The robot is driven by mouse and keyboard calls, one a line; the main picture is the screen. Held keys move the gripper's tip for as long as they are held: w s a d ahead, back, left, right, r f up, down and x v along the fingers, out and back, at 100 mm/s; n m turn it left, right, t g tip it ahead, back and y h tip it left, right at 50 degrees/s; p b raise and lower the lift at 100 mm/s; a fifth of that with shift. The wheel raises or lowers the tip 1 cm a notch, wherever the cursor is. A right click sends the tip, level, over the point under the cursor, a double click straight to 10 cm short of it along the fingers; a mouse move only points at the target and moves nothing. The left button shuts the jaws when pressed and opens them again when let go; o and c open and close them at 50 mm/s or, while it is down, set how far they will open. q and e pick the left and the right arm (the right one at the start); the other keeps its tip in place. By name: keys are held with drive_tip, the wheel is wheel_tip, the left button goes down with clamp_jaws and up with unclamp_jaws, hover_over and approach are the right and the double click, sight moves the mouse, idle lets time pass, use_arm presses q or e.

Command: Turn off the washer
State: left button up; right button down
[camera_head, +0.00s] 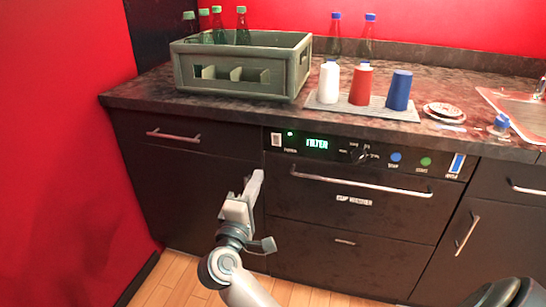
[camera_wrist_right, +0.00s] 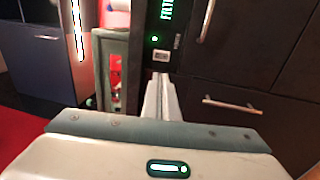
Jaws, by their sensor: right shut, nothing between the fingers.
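The washer (camera_head: 350,200) is built in under the counter, with a dark control panel along its top. A pale power switch (camera_head: 277,139) sits at the panel's left end, beside a lit green light (camera_head: 290,133). The display (camera_head: 317,143) glows green and seems to read "FILTER". My right gripper (camera_head: 256,180) is shut and empty, below and slightly left of the switch in the head view. In the right wrist view the closed fingers (camera_wrist_right: 160,85) point towards the switch (camera_wrist_right: 161,54); contact cannot be told. The green light (camera_wrist_right: 155,39) is lit there too. My left gripper is not in view.
The panel also has a black knob (camera_head: 358,155), a blue button (camera_head: 395,157) and a green button (camera_head: 425,161). A long handle (camera_head: 360,184) crosses the washer front. A bottle crate (camera_head: 240,70) and three cups on a tray (camera_head: 318,107) stand on the counter.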

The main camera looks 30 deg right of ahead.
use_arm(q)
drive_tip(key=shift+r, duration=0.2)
use_arm(e)
drive_tip(key=shift+s+d+r+h, duration=0.15)
drive_tip(key=shift+s+r+h, duration=0.15)
drive_tip(key=shift+r, duration=0.1)
drive_tip(key=shift+w, duration=0.1)
approach(277, 135)
drive_tip(key=x, duration=0.5)
drive_tip(key=shift+w+f, duration=0.15)
drive_tip(key=shift+f, duration=0.15)
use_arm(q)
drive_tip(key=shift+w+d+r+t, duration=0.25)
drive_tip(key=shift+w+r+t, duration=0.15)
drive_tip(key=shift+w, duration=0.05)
use_arm(e)
drive_tip(key=shift+w+d, duration=0.45)
drive_tip(key=shift+d, duration=0.05)
drive_tip(key=shift+r, duration=0.1)
